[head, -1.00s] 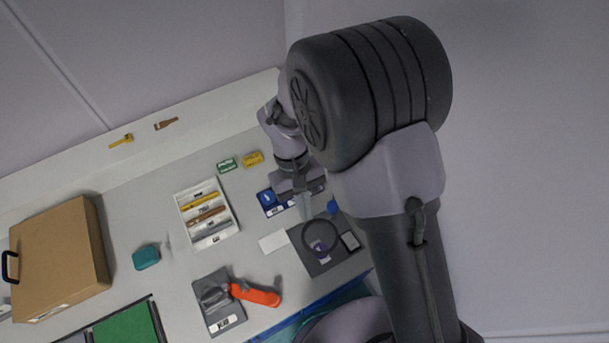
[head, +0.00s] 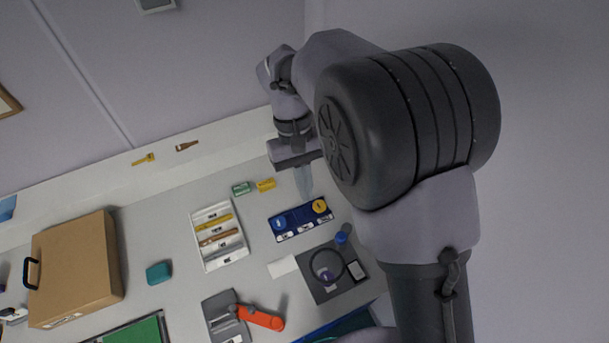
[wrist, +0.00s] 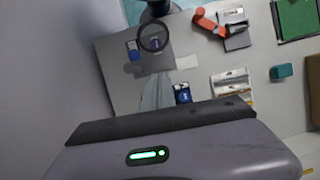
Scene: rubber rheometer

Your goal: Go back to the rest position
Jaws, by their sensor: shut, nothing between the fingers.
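My gripper (head: 303,181) is shut and empty. In the head view it hangs above the table (head: 175,235), pointing down, over the far side of a blue tray (head: 296,229) with round blue and yellow pieces. In the wrist view the gripper's pale fingers (wrist: 157,92) show together, beside a dark mat (wrist: 150,62) with a magnifier ring (wrist: 153,37). The same mat (head: 318,288) lies at the table's near right edge in the head view. Nothing touches the fingers.
A white tray (head: 213,265) with several tools, a green block (head: 241,188), a yellow block (head: 266,185), a teal item (head: 159,272), an orange-handled device (head: 262,318) and a brown case (head: 75,268) are on the table. A shelf or ledge runs along the wall. The air around the gripper looks clear.

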